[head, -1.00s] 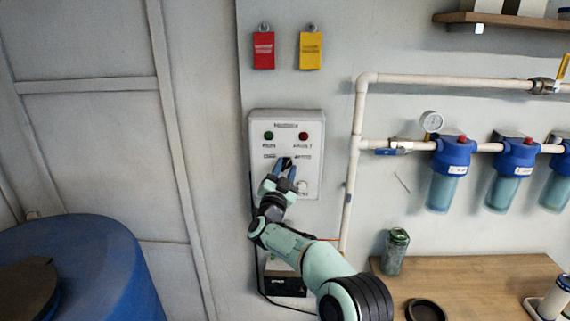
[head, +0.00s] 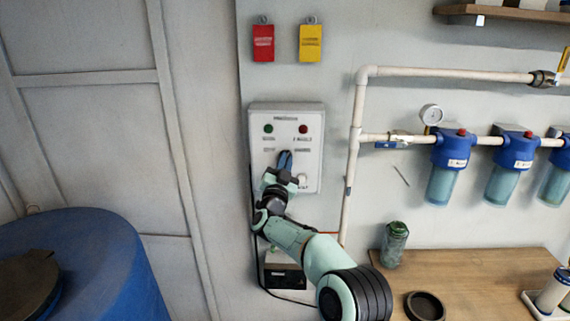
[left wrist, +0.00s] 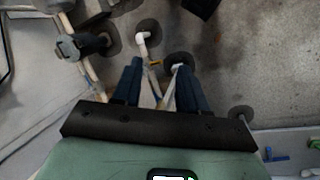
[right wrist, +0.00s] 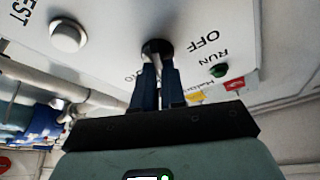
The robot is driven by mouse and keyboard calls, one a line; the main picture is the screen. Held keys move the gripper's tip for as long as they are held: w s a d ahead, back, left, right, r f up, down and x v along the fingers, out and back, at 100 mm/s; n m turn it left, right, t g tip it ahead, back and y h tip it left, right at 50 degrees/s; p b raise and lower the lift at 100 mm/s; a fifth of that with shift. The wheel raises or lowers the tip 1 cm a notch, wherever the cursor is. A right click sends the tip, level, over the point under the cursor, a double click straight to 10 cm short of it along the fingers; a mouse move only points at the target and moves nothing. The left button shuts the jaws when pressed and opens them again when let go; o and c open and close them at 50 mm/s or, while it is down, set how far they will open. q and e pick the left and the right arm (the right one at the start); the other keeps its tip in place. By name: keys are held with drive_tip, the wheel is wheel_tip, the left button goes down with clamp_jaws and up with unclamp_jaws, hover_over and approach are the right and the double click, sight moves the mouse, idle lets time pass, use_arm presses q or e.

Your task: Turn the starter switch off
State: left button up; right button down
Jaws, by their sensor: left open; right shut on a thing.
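The starter switch is a black round knob (right wrist: 153,46) on the white control box (head: 312,122), seen in the right wrist view close to the OFF lettering. In the head view it is hidden behind my fingers. My right gripper (head: 285,156) is at the box front. In the right wrist view its blue fingertips (right wrist: 156,68) are close together and shut on the knob. The knob's exact pointing direction is hard to tell. My left gripper (left wrist: 159,72) is open and empty above the floor, and it is out of the head view.
The box has a green lamp (head: 268,128), a red lamp (head: 303,129) and a white TEST button (right wrist: 67,36). White pipes (head: 355,150) with blue filters (head: 452,150) are to the right. A blue barrel (head: 90,255) stands at left, and a wooden table (head: 480,270) at lower right.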

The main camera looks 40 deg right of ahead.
use_arm(q)
drive_tip(key=s+f+b, duration=0.3)
drive_tip(key=f, duration=0.1)
drive_tip(key=shift+s, duration=0.3)
use_arm(e)
drive_tip(key=n+t+y, duration=0.1)
drive_tip(key=n+y, duration=0.1)
drive_tip(key=n, duration=0.3)
drive_tip(key=n+t+y, duration=0.2)
drive_tip(key=n, duration=0.3)
drive_tip(key=n+t+y, duration=0.2)
drive_tip(key=n, duration=0.4)
drive_tip(key=shift+n+y, duration=0.3)
drive_tip(key=c, duration=1.2)
unclamp_jaws()
drive_tip(key=shift+d, duration=0.1)
use_arm(q)
drive_tip(key=shift+f, duration=0.1)
drive_tip(key=s+f+b, duration=0.3)
drive_tip(key=f+b, duration=0.2)
drive_tip(key=f, duration=0.1)
drive_tip(key=shift+s+g, duration=0.15)
drive_tip(key=shift+g, duration=0.25)
use_arm(e)
drive_tip(key=v, duration=1.3)
drive_tip(key=shift+s, duration=0.15)
